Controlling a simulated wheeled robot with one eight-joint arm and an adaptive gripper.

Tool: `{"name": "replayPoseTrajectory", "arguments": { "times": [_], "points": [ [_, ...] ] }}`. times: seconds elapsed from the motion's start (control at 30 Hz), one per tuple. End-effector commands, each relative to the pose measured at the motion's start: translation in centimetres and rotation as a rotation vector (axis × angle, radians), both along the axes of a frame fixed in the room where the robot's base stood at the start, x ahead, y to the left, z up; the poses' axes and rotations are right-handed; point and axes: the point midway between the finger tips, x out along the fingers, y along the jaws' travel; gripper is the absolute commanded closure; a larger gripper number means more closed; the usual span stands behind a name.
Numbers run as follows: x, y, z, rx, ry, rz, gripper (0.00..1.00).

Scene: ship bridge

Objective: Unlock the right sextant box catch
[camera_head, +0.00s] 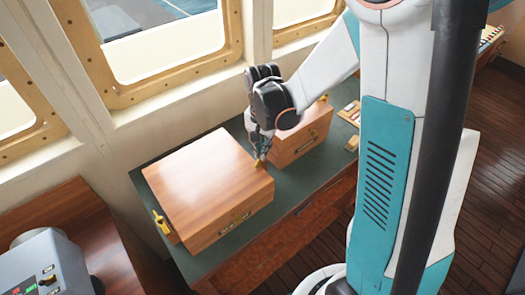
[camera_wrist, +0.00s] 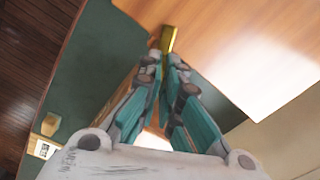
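The sextant box (camera_head: 205,185) is a large, closed wooden box on a green-topped cabinet. It also fills the upper right of the wrist view (camera_wrist: 235,40). Its right brass catch (camera_head: 259,163) is on the right end, and it shows in the wrist view (camera_wrist: 168,40) standing out from the box side. A left catch (camera_head: 161,224) is on the opposite end. My gripper (camera_head: 262,152) is at the right catch. In the wrist view its fingertips (camera_wrist: 162,60) are drawn close together just at the catch's near end. I cannot tell whether they touch it.
A smaller wooden box (camera_head: 302,136) stands close behind my gripper on the same green top (camera_head: 225,245). Small items (camera_head: 350,112) lie beyond it. A window wall runs along the back. A grey control console (camera_head: 45,265) is at the lower left.

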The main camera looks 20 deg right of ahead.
Motion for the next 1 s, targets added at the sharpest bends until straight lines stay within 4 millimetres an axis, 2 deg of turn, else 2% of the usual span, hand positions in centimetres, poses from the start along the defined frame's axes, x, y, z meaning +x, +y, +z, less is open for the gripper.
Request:
{"name": "replayPoseTrajectory", "arguments": {
  "times": [1.0],
  "points": [
    [0.06, 0.01, -0.01, 0.000, -0.001, 0.927, 1.00]
  ]
}}
